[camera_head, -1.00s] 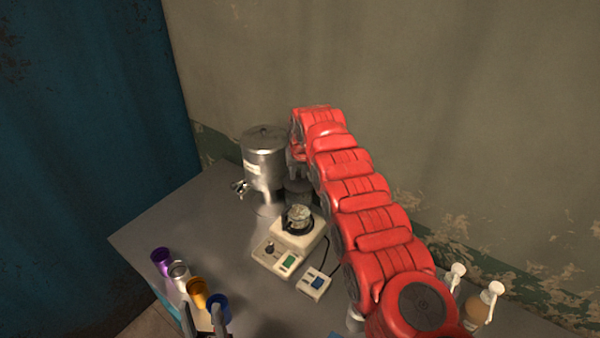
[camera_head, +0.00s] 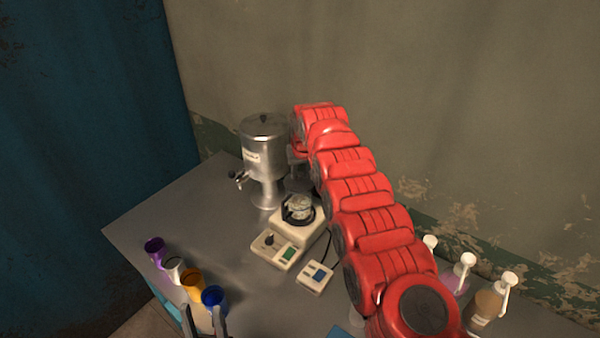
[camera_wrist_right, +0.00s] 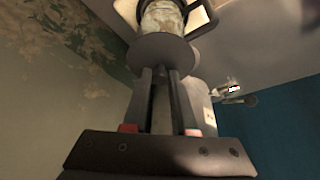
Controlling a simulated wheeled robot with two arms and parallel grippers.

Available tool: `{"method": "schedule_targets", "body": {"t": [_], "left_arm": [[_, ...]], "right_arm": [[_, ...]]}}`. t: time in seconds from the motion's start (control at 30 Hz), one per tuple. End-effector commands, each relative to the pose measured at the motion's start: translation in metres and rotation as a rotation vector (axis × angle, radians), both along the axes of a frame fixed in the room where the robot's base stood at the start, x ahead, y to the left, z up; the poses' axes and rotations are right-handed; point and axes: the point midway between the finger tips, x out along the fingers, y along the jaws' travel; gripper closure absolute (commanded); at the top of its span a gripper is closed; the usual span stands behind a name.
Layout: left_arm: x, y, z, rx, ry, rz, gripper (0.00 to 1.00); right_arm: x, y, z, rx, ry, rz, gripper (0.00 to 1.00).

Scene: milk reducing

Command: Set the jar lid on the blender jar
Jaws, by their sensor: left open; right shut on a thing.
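The blender jar (camera_head: 298,209) stands on its white blender base (camera_head: 287,249), and its clear body and dark handle show at the top of the right wrist view (camera_wrist_right: 161,18). My right gripper (camera_wrist_right: 165,78) is shut on the jar lid (camera_wrist_right: 161,49), a grey disc held by its knob. In the right wrist view the lid overlaps the jar's near end; I cannot tell whether they touch. In the head view my red right arm reaches behind the jar and hides most of the gripper and lid. My left gripper (camera_head: 206,322) is open and empty at the bottom edge.
A metal dispenser (camera_head: 263,150) with a tap stands just behind and left of the jar. A small control box (camera_head: 315,278) sits beside the base. Purple, white, orange and blue cups (camera_head: 213,298) line the left front. Pump bottles (camera_head: 485,307) stand at right. The table's left part is clear.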

Motion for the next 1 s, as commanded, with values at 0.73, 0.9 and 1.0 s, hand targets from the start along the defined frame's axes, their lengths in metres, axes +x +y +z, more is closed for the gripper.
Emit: {"method": "schedule_targets", "body": {"t": [0.73, 0.9, 1.0], "left_arm": [[0.000, 0.000, -0.012, 0.000, 0.000, 0.000, 0.50], [0.000, 0.000, -0.014, 0.000, 0.000, 0.000, 0.50], [0.000, 0.000, -0.014, 0.000, 0.000, 0.000, 0.50]], "right_arm": [[0.000, 0.000, -0.001, 0.000, -0.001, 0.000, 1.00], [0.000, 0.000, -0.001, 0.000, -0.002, 0.000, 1.00], [0.000, 0.000, -0.001, 0.001, -0.001, -0.001, 1.00]]}}
